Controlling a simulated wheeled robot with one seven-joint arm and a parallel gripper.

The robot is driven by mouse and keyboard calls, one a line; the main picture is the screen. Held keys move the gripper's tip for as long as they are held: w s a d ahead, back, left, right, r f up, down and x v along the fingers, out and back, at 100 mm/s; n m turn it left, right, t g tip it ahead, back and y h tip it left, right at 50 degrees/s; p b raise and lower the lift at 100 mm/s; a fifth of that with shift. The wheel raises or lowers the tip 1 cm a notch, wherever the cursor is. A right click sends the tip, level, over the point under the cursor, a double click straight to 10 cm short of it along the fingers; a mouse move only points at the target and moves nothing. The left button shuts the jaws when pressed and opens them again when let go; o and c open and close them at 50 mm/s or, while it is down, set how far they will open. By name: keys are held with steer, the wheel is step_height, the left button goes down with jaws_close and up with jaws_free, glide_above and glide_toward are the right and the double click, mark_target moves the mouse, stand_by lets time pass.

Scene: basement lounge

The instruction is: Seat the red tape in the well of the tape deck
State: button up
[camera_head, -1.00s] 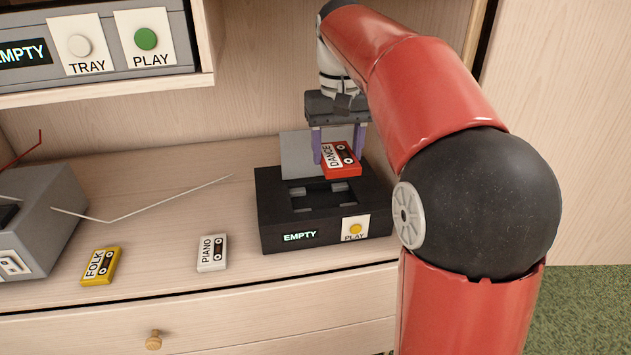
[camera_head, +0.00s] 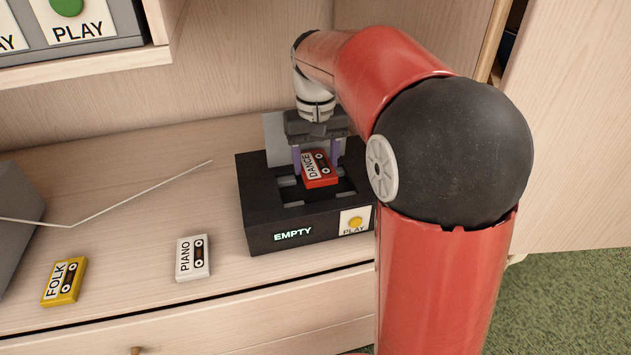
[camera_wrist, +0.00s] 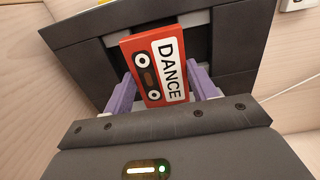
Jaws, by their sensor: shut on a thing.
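The red tape (camera_head: 319,168), labelled DANCE, is held between the purple fingers of my gripper (camera_head: 317,160). It also fills the middle of the wrist view (camera_wrist: 157,65), with a finger on each side. The black tape deck (camera_head: 262,228) sits on the wooden cabinet top, its display reading EMPTY and its grey lid raised at the back. The tape is over the deck's open well (camera_head: 295,203), tilted slightly. I cannot tell whether it touches the well. The well's back part is hidden by the tape and gripper.
A white PIANO tape (camera_head: 192,258) and a yellow FOLK tape (camera_head: 64,281) lie left of the deck. A grey box (camera_head: 18,215) with a thin antenna (camera_head: 130,199) stands at far left. A yellow PLAY button (camera_head: 355,222) is on the deck's front. A shelf unit (camera_head: 75,70) overhangs the upper left.

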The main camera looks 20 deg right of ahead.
mark_target(316, 192)
steer(key=shift+f, duration=2.7)
steer(key=shift+b, duration=0.3)
steer(key=shift+f, duration=0.15)
steer(key=o, duration=1)
